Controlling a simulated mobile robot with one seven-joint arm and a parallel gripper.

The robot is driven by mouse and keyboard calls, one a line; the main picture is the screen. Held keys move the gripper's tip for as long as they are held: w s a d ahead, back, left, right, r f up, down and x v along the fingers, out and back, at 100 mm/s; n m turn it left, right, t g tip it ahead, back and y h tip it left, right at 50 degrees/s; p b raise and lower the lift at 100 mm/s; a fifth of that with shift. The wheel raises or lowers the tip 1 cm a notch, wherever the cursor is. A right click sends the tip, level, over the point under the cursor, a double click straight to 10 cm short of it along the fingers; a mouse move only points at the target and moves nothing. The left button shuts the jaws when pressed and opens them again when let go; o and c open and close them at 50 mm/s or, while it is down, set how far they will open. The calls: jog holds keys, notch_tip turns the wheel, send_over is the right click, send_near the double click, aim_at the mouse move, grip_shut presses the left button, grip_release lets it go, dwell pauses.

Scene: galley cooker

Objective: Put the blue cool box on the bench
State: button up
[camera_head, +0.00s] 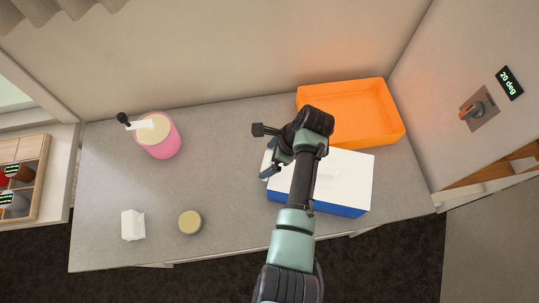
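The blue cool box (340,183) has a white lid and blue sides. It stands on the grey bench (225,135), right of centre, near the front edge. My gripper (264,152) is over the bench at the box's left end, its two fingers spread apart with nothing seen between them. My arm crosses in front of the box and hides part of its lid and left side. I cannot tell whether a finger touches the box.
An orange tray (347,86) sits behind the box against the wall. A pink pump container (163,147), a white packet (133,225) and a round tin (190,222) stand on the left. The bench's middle left is clear. A wall switch (478,110) is at right.

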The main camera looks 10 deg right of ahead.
jog(key=b+v, duration=0.1)
jog(key=v, duration=1.1)
jog(key=w+d+r+n+t+h, duration=0.1)
jog(key=w+r+n+t+h, duration=0.2)
jog(key=w+r+n+t, duration=0.65)
jog(key=w+a+r+n+t+h, duration=0.1)
jog(key=w+r+t, duration=0.1)
jog(key=r, duration=0.9)
jog(key=w+a+r+n+t+h, duration=0.1)
jog(key=w+r+t, duration=0.1)
jog(key=r, duration=0.9)
jog(key=s+a+r+n+t, duration=0.2)
jog(key=s+r, duration=0.4)
jog(key=r, duration=0.3)
jog(key=s+a+r+n+t, duration=0.3)
jog(key=s+r+n+t, duration=0.2)
jog(key=r, duration=0.5)
jog(key=s+a+r+n+t, duration=0.2)
jog(key=s+r+t, duration=0.3)
jog(key=r, duration=0.5)
jog(key=shift+s+a+r+n, duration=0.15)
jog(key=shift+s+a+n, duration=0.05)
jog(key=shift+s+n, duration=0.75)
jog(key=shift+s, duration=0.1)
